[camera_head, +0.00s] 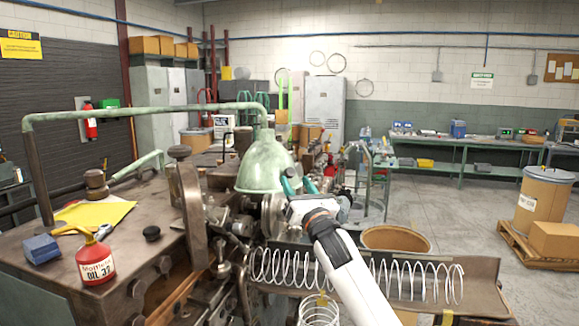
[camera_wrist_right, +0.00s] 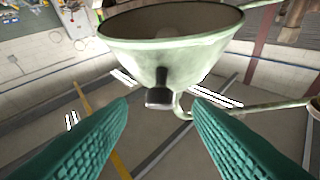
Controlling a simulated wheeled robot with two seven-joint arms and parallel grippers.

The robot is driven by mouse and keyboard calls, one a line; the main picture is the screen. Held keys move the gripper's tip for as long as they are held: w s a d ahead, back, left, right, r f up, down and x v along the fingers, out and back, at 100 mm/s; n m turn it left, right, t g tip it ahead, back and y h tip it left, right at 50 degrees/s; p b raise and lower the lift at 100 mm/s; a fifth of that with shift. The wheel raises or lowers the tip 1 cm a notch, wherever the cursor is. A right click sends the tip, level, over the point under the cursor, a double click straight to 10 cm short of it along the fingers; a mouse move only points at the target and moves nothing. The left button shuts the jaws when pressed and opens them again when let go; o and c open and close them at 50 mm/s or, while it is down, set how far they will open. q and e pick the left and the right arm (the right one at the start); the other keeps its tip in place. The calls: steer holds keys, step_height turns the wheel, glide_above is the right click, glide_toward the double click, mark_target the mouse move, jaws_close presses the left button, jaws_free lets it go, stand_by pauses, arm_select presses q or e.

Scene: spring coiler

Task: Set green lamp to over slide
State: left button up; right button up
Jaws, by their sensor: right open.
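The green lamp (camera_head: 264,165) is a domed metal shade hanging from a green pipe arm (camera_head: 150,112) over the coiling machine. My right gripper (camera_head: 298,182) is at the right of the shade, its teal fingers open. In the right wrist view the shade (camera_wrist_right: 170,48) fills the top, with a dark knob (camera_wrist_right: 160,97) below it in the picture. The knob appears between the open fingers (camera_wrist_right: 160,112); I see no contact. I cannot tell which machine part is the slide. My left gripper is not in view.
A trough (camera_head: 455,275) with long coil springs runs below my right arm. A red oil can (camera_head: 95,262), a blue box (camera_head: 42,249) and a yellow sheet (camera_head: 95,213) sit on the machine top at left. A round drum (camera_head: 396,238) stands behind the trough.

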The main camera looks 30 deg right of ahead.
mark_target(292, 174)
steer(key=p+x, duration=0.1)
steer(key=x, duration=0.3)
steer(key=shift+d+r, duration=0.1)
steer(key=shift+r, duration=0.1)
steer(key=shift+w+p, duration=0.3)
steer(key=shift+w, duration=0.25)
jaws_close()
